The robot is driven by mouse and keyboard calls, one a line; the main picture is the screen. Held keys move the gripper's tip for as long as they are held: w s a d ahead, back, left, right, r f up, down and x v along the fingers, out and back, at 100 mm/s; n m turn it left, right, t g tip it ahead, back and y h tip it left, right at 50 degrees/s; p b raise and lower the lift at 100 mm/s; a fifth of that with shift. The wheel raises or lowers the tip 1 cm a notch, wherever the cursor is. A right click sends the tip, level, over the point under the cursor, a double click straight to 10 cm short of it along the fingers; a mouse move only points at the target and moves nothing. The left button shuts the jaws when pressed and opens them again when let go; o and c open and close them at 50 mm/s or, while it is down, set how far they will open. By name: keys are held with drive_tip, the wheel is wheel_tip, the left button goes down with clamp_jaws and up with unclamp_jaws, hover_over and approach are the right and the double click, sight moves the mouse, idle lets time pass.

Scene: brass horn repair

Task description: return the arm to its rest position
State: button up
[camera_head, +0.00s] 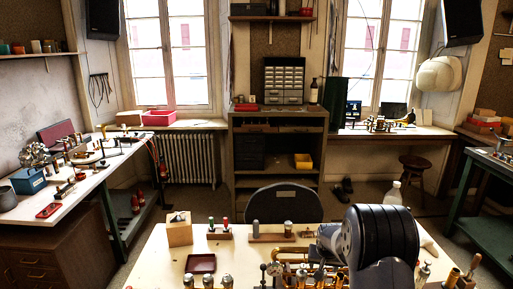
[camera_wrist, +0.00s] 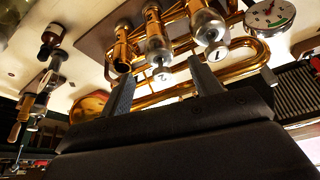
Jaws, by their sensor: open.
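My arm (camera_head: 380,240) shows in the head view as a dark, rounded link over the front right of the near worktable (camera_head: 165,250). It hides part of the tabletop, and my gripper cannot be made out there. In the wrist view my gripper (camera_wrist: 163,86) shows as a dark body with fingers spread apart. Nothing is seen held between the fingers. Brass horn tubing with valves (camera_wrist: 155,45) lies beyond the fingertips in the wrist view. I cannot tell how far it is from them.
A dial gauge (camera_wrist: 270,14) sits beside the tubing. On the near table are a wooden block (camera_head: 179,231), a dark red tray (camera_head: 202,264) and several small tools. A clear bottle (camera_head: 393,193) stands behind my arm. A dark chair (camera_head: 284,203) is at the table's far edge.

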drive_tip(key=b+v, duration=0.1)
drive_tip(key=v, duration=0.4)
drive_tip(key=shift+r, duration=0.1)
idle(0.3)
